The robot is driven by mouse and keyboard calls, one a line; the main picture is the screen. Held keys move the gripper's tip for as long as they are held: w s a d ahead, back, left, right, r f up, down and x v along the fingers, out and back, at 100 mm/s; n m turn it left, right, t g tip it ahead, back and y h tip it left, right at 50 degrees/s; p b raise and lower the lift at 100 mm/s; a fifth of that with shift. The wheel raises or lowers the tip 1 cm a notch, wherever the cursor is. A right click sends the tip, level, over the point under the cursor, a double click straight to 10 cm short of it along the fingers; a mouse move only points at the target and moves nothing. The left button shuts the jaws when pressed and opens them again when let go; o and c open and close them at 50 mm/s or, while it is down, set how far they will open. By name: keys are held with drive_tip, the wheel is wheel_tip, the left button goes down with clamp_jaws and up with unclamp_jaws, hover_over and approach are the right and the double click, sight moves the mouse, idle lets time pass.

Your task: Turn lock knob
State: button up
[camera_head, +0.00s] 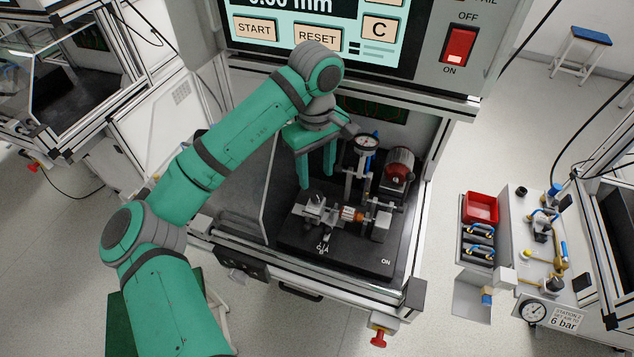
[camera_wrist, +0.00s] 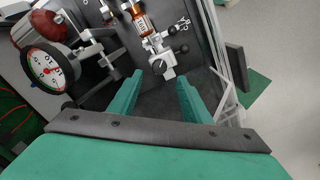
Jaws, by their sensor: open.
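My gripper (camera_head: 317,178) is open and empty, its two green fingers pointing down above the left end of the test fixture. The wrist view also shows my gripper (camera_wrist: 160,88), with the fingers apart. A silver clamp block (camera_wrist: 161,60) with dark round knobs lies just beyond the fingertips, in line with the gap. Which knob is the lock knob I cannot tell for sure. The fingers appear apart from the block.
A dial gauge (camera_head: 366,142) on a post and a red motor (camera_head: 399,165) stand behind the fixture. A clear panel (camera_head: 263,190) stands to the left. A screen with buttons (camera_head: 320,30) hangs above. Free dark floor lies left of the fixture.

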drive_tip(key=shift+r, duration=1.95)
